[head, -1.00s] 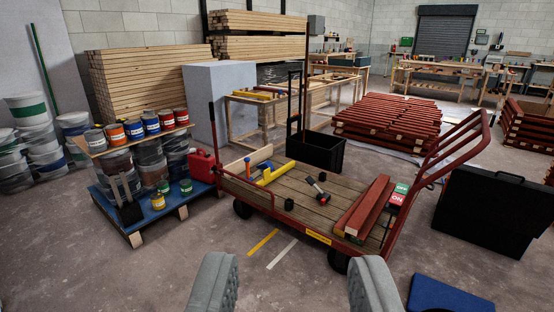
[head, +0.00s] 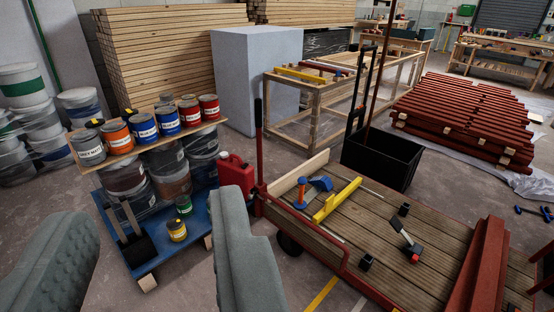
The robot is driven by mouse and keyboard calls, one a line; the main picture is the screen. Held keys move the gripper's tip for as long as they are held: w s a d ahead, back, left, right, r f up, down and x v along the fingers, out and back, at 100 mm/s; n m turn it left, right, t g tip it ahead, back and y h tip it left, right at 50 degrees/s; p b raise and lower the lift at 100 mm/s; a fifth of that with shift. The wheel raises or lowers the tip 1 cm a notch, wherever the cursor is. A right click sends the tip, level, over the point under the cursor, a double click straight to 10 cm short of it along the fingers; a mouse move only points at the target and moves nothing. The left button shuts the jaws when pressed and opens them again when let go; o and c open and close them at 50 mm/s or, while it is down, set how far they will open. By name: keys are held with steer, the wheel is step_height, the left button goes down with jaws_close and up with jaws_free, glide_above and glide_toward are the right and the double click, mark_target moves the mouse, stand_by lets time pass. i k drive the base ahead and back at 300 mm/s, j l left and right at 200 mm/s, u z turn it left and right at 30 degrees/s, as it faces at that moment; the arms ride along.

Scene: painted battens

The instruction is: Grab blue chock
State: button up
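A small blue wedge-like piece, which looks like the blue chock (head: 321,184), lies on the wooden deck of the red cart (head: 372,228). It is near the cart's far left corner, between an orange and blue upright tool (head: 300,193) and a yellow bar (head: 337,200). The tool partly overlaps its left side, and its exact shape is hard to tell. My gripper (head: 152,215) shows as two grey fingers set wide apart, open and with nothing held. The fingers are in the near left of the view, to the left of the chock and apart from it.
A red jerry can (head: 236,174) stands beside the cart's left end. A blue pallet (head: 150,255) carries several paint cans and buckets. Small black blocks (head: 367,262), a black and red tool (head: 405,240) and red beams (head: 482,265) are also on the deck. A black crate (head: 381,158) stands behind.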

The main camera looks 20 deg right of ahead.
mark_target(324, 182)
steer(key=i+z, duration=0.15)
steer(key=i, duration=0.3)
steer(key=i+j+z, duration=0.2)
steer(key=i, duration=0.25)
steer(key=i+j+z, duration=0.15)
steer(key=i, duration=0.3)
steer(key=i+j+z, duration=0.15)
steer(key=i, duration=0.3)
steer(key=i+j+z, duration=0.3)
steer(key=i+z, duration=0.2)
steer(key=i+j+z, duration=0.5)
steer(key=k+l, duration=0.05)
